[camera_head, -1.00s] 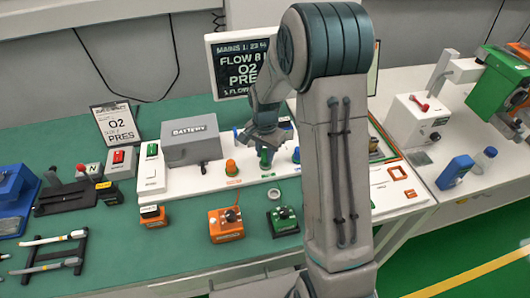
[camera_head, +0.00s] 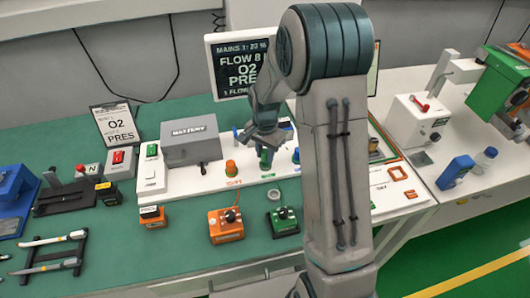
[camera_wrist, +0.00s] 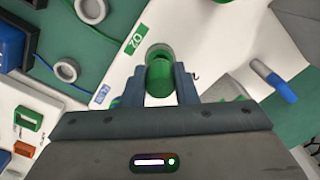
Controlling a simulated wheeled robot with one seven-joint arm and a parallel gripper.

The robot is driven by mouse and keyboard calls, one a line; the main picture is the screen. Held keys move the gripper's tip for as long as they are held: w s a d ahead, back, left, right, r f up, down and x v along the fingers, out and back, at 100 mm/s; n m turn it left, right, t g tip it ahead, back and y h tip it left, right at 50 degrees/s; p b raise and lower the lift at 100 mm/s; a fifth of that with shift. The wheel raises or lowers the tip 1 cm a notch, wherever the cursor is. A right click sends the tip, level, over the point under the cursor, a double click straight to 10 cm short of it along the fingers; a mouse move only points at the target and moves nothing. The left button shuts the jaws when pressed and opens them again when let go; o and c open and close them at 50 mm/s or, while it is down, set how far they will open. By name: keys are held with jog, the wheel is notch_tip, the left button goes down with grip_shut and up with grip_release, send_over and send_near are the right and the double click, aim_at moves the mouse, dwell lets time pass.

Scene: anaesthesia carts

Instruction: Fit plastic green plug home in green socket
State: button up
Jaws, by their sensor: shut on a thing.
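My gripper (camera_head: 264,140) is shut on the green plug (camera_head: 265,159), over the white panel. In the wrist view the green plug (camera_wrist: 159,80) stands between the two blue-grey fingers. The green socket (camera_wrist: 159,50) shows as a round greenish rim just beyond the plug's end, beside a green O2 label (camera_wrist: 135,39). The plug overlaps the socket in that view. I cannot tell how deep the plug sits, and the fingers and arm hide much of the socket in the head view.
An orange plug (camera_head: 231,167) stands on the white panel (camera_head: 205,180) to the left. Orange (camera_head: 226,226) and green (camera_head: 283,221) boxes with black knobs sit in front. A grey battery box (camera_head: 190,141) stands behind left. A monitor (camera_head: 232,62) stands behind the arm.

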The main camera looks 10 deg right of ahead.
aim_at(265, 152)
jog(key=shift+f+b, duration=1)
jog(key=shift+f, duration=0.15)
jog(key=o, duration=1.1)
jog(key=shift+c, duration=0.2)
jog(key=shift+r, duration=0.1)
notch_tip(265, 152, up, 14)
jog(key=b, duration=0.1)
jog(key=shift+s, duration=0.1)
jog(key=s+r+n+t, duration=0.2)
jog(key=s+n, duration=0.8)
jog(key=s, duration=1.2)
jog(key=shift+s+r+t, duration=0.3)
jog(key=shift+s+t, duration=0.1)
jog(key=shift+t, duration=0.1)
